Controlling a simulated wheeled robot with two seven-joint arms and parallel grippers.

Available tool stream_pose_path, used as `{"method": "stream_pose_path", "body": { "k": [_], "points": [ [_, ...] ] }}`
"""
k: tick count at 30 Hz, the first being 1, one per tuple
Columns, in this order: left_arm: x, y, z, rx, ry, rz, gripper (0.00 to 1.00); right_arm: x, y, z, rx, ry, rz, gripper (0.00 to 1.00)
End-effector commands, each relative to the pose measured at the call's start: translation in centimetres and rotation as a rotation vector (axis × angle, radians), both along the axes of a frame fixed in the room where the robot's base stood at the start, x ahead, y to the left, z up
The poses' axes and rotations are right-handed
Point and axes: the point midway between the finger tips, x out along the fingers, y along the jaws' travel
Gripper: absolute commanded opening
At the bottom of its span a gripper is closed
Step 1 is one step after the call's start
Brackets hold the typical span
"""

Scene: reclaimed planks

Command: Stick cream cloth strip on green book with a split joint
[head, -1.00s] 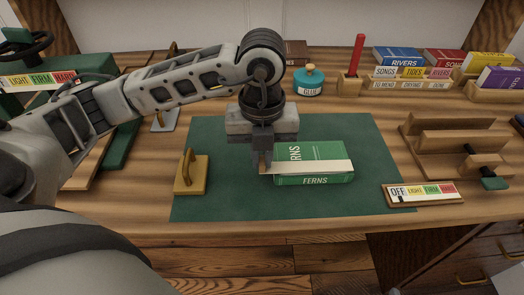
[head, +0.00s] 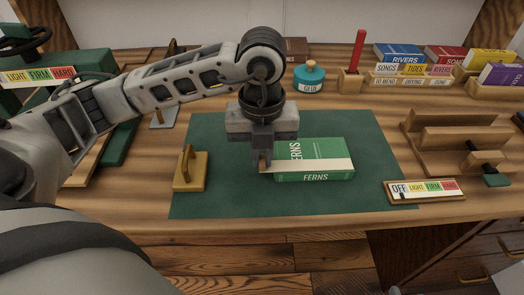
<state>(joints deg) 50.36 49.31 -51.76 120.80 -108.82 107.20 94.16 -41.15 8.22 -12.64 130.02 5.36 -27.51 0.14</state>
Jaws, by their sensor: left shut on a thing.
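The green book (head: 325,150), marked FERNS, lies on the green mat (head: 230,203) with its lettered spine facing me. The cream cloth strip (head: 315,165) lies along the book's near top edge, just above the spine. Its left end reaches a little past the book. My left gripper (head: 265,167) points down at the book's left end and is shut on the left end of the strip. The fingers hide part of that end. I cannot make out the split joint. My right gripper is not in view.
A wooden block with a handle (head: 190,171) stands on the mat's left side. A glue pot (head: 309,78) and a red stick in a holder (head: 356,62) stand behind. A dial plate (head: 424,191) and a wooden press (head: 460,140) are at right. The front mat is clear.

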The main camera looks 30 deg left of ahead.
Motion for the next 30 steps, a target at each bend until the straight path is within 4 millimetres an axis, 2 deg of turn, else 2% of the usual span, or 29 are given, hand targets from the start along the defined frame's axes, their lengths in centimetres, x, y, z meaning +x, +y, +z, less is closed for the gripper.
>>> {"method": "stream_pose_path", "body": {
  "k": [1,2,3,4,14,17,20,30],
  "points": [
    [0.0,0.0,-0.1,0.0,0.0,0.0,0.0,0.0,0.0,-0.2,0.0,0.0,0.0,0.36],
    [0.0,0.0,0.0,-0.001,-0.001,0.0,0.18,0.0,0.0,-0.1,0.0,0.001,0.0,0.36],
    [0.0,0.0,0.0,0.0,0.0,0.0,0.29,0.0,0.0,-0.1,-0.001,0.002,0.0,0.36],
    [0.0,0.0,0.0,0.0,0.0,0.0,0.35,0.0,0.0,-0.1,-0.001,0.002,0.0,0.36],
    [0.0,0.0,0.0,0.0,0.0,0.0,0.35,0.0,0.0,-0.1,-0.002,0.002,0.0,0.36],
    [0.1,0.0,1.0,-0.001,-0.004,0.0,0.35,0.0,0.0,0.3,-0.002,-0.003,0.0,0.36],
    [0.1,0.0,2.9,-0.001,-0.007,-0.001,0.35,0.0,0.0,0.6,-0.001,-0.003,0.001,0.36],
    [0.1,0.1,11.4,0.001,-0.007,0.001,0.35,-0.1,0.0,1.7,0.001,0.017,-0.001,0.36]
  ]
}}
